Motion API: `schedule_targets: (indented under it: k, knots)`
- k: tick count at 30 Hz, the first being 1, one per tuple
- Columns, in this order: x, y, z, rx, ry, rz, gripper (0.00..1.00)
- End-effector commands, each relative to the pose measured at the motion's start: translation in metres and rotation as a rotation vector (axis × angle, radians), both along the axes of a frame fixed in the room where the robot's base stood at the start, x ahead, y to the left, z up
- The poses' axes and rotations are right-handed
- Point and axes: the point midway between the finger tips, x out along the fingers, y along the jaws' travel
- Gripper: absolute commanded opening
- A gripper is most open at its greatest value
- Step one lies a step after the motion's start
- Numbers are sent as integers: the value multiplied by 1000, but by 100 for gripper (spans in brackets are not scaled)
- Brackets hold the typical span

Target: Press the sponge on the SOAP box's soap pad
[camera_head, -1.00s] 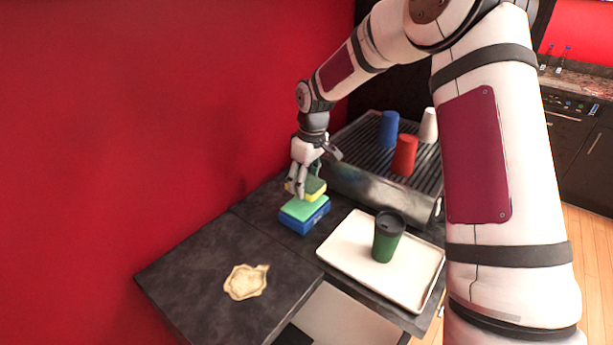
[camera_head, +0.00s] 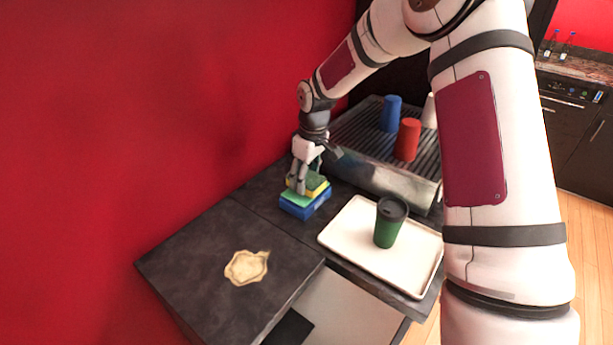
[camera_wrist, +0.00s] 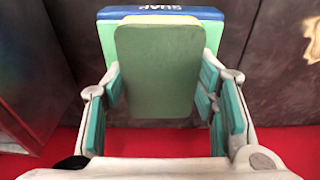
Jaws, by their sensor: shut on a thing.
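The sponge (camera_head: 317,184), yellow with a green top face, is held between the fingers of my gripper (camera_head: 302,188). In the wrist view the sponge (camera_wrist: 160,75) sits between the two teal finger pads of my gripper (camera_wrist: 160,97). The blue SOAP box (camera_head: 308,210) stands on the dark counter by the red wall, directly under the sponge. Its light green soap pad (camera_head: 289,197) is mostly covered. The sponge appears to be flat on the pad; the contact itself is hidden. In the wrist view the SOAP box (camera_wrist: 205,13) shows its lettering upside down.
A white tray (camera_head: 340,235) with a green lidded cup (camera_head: 389,222) stands to the right. Behind is a ribbed metal rack (camera_head: 372,178) with a blue cup (camera_head: 391,113) and a red cup (camera_head: 407,140). A cream stain (camera_head: 246,267) marks the clear front counter.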

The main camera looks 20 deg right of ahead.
Motion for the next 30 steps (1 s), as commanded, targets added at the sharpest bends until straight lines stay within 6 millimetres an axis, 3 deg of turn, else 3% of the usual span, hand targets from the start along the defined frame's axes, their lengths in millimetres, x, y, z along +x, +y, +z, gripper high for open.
schedule_targets:
  k: [30]
  knots:
    - [0, 0, -8, 0, 0, 0, 31]
